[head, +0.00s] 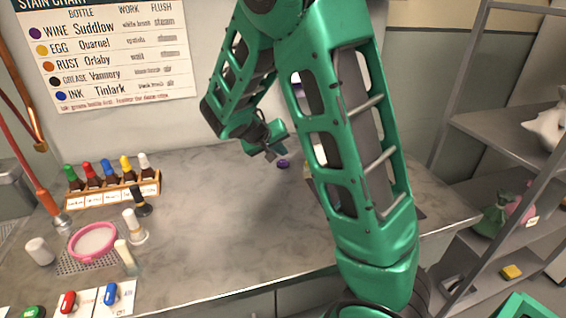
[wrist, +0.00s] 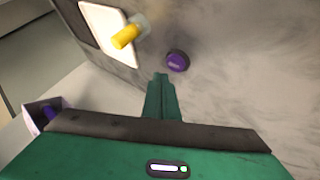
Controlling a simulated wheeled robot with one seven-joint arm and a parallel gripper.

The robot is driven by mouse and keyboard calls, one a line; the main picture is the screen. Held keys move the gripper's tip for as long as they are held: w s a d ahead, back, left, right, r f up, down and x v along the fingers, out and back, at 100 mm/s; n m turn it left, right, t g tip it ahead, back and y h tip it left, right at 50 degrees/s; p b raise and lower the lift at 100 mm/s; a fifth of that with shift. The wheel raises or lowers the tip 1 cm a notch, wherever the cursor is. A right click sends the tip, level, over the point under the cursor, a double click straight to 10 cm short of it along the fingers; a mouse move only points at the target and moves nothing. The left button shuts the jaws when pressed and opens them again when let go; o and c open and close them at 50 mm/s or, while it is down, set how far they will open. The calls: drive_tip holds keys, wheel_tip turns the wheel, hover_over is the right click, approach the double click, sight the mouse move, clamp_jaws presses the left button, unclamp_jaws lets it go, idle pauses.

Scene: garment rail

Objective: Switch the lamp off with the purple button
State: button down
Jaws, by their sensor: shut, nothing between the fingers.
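The purple button (head: 283,163) is a small round knob on the grey marbled counter, just right of my gripper in the head view. It also shows in the wrist view (wrist: 178,61), just beyond and slightly right of the fingertips. My gripper (head: 271,153) is shut and empty, with its green fingers (wrist: 161,78) together. It is close to the button, but a gap shows between them in the wrist view. The lamp is not clearly visible; my arm covers part of the counter's back right, where a bit of purple (head: 298,84) shows behind it.
A rack of dropper bottles (head: 112,190), a pink ring dish (head: 92,241) and brushes stand on the left. Shelves (head: 520,130) stand at the right. The middle counter is clear.

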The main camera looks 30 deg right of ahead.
sight(281, 164)
drive_tip(key=shift+r, duration=1.95)
